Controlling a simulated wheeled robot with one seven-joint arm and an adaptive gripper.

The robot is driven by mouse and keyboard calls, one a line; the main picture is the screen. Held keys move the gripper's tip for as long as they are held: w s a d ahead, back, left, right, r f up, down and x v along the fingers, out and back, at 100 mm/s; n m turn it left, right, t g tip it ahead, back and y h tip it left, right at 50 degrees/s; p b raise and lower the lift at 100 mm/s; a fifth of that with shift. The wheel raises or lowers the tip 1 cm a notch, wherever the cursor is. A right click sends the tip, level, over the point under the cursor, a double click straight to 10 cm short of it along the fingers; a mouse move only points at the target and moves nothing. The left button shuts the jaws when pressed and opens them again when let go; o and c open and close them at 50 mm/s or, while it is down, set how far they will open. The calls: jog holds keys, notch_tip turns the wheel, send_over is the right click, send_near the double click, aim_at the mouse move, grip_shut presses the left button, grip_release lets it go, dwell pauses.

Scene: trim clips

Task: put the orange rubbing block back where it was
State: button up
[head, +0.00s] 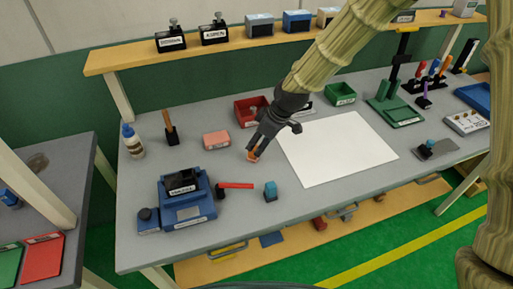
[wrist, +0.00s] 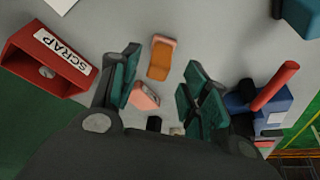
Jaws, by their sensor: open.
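The orange rubbing block (wrist: 160,58) lies on the grey bench in the wrist view, seen between and just beyond my spread fingertips. In the head view only a small orange part (head: 253,157) shows at my gripper's tip; my fingers hide the rest. My gripper (head: 257,151) points down at the bench, left of the white sheet. In the wrist view my gripper (wrist: 163,60) is open, with a finger on each side of the block. I cannot tell whether a finger touches it.
A pink block (head: 215,139) lies to the left. A red SCRAP bin (wrist: 40,62) stands behind my gripper. The white sheet (head: 340,150) covers the bench's middle.

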jog(key=b+v, duration=0.1)
jog(key=v, duration=0.6)
jog(key=shift+r, duration=0.3)
jog(key=shift+d, duration=0.1)
dwell(0.9)
